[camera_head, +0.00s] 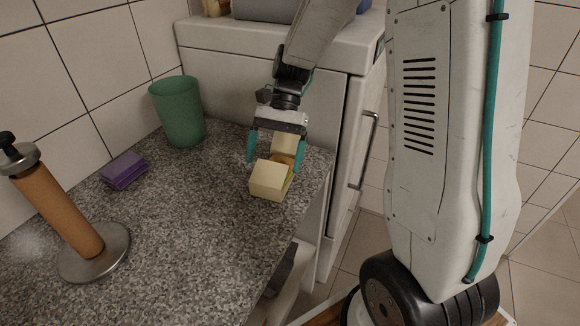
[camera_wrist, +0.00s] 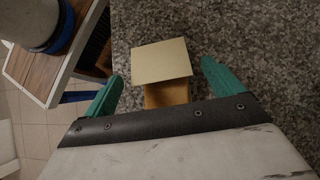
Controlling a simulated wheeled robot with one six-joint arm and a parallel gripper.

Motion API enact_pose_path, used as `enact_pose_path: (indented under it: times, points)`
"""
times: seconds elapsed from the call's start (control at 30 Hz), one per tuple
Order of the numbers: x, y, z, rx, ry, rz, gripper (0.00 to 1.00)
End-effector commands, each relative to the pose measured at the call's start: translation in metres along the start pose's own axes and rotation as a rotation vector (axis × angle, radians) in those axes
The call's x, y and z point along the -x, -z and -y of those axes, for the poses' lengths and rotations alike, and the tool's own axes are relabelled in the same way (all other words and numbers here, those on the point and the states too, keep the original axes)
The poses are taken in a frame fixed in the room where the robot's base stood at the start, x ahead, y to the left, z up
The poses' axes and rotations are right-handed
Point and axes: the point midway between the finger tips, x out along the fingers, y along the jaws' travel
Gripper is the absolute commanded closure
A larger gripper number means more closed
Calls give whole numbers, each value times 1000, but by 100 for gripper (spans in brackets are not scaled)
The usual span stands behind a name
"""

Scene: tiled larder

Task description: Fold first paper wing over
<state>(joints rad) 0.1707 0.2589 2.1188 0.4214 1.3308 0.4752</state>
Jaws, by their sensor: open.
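A cream paper piece with a brownish block between its parts lies on the speckled counter near its right edge. In the head view one cream paper wing (camera_head: 270,181) is at the near side, and another cream part (camera_head: 284,143) shows behind, between my fingers. In the wrist view a flat cream wing (camera_wrist: 160,60) lies beyond the brown block (camera_wrist: 167,94). My gripper (camera_head: 275,161) has teal fingers spread apart on either side of the piece, just above the counter. It holds nothing. In the wrist view the gripper (camera_wrist: 162,73) also shows open; its body hides the piece's near part.
A green cup (camera_head: 180,111) stands at the back left of the counter (camera_head: 190,225). A purple sponge-like block (camera_head: 124,170) lies further left. A brown roll (camera_head: 57,208) on a steel stand is at the front left. A white cabinet (camera_head: 255,80) stands behind. The counter's middle is clear.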

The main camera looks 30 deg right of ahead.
Motion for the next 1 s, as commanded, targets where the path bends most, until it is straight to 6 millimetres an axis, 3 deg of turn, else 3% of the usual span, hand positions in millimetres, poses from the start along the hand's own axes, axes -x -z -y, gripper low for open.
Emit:
enact_pose_path:
  times: [0.17, 0.7, 1.0]
  points:
    - [26, -19, 0, 3, 3, -5, 7]
    - [-22, -93, -98, 0, 2, -2, 7]
    - [-32, -109, -119, 0, 0, -1, 7]
